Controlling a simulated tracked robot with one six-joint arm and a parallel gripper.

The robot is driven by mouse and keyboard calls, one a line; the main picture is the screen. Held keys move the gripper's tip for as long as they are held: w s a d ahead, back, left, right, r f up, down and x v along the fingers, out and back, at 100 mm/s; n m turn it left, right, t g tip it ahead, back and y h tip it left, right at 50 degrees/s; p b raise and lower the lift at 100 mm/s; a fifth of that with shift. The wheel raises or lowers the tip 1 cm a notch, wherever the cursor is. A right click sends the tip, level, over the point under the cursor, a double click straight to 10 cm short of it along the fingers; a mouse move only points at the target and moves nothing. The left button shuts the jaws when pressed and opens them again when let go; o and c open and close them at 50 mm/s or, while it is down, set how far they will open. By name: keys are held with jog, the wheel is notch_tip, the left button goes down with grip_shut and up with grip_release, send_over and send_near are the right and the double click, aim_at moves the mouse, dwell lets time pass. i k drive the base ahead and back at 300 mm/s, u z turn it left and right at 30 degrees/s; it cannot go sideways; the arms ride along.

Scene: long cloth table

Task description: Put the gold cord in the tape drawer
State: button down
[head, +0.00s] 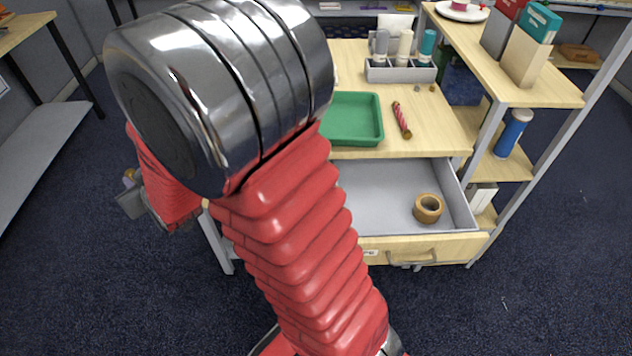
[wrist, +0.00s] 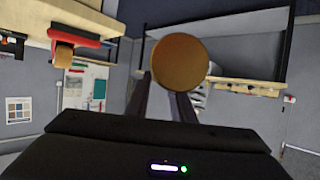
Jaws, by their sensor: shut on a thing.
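My gripper (wrist: 168,88) is shut on a round, gold-brown thing (wrist: 180,60), seen end-on in the wrist view; I take it to be the gold cord. In the head view my gripper is at the far left, low beside the arm and mostly hidden by it, clear of the table. The tape drawer (head: 375,190) is open at the front of the wooden table, with a grey inside and a partly hidden label (head: 370,253). A brown tape roll (head: 428,208) lies at its right. The arm hides the drawer's left part.
A green tray (head: 352,118) and a red striped stick (head: 402,120) lie on the tabletop above the drawer. A grey holder with bottles (head: 400,72) stands behind. A shelf with books (head: 530,60) rises at right. The drawer's middle is bare.

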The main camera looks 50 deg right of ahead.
aim_at(378, 203)
jog(key=z, duration=0.1)
jog(key=k, duration=1.85)
jog(key=z, duration=0.4)
jog(key=i, duration=1.1)
jog(key=u, duration=0.15)
